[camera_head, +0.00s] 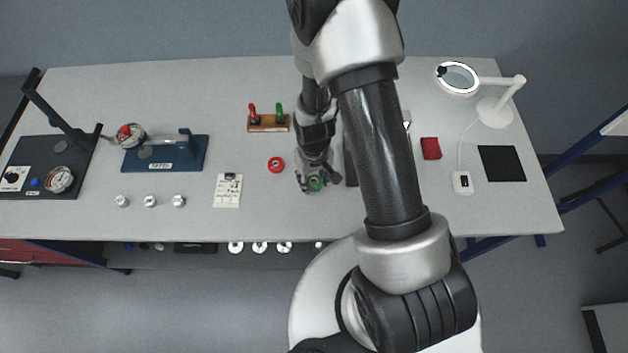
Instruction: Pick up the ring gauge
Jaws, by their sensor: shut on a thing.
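A green ring gauge (315,184) is near the middle front of the grey table. My gripper (314,182) is shut on this green ring from above, and its fingers cover part of the ring. I cannot tell whether the ring touches the table or is just above it. A red ring gauge (276,165) lies flat on the table to the left of my gripper, apart from it.
A wooden stand (268,124) with a red and a green handle is behind. A clipboard (228,191), small metal parts (150,201) and a blue gauge fixture (166,154) stand left. A red block (431,149), black mat (502,164) and ring lamp (458,79) are right.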

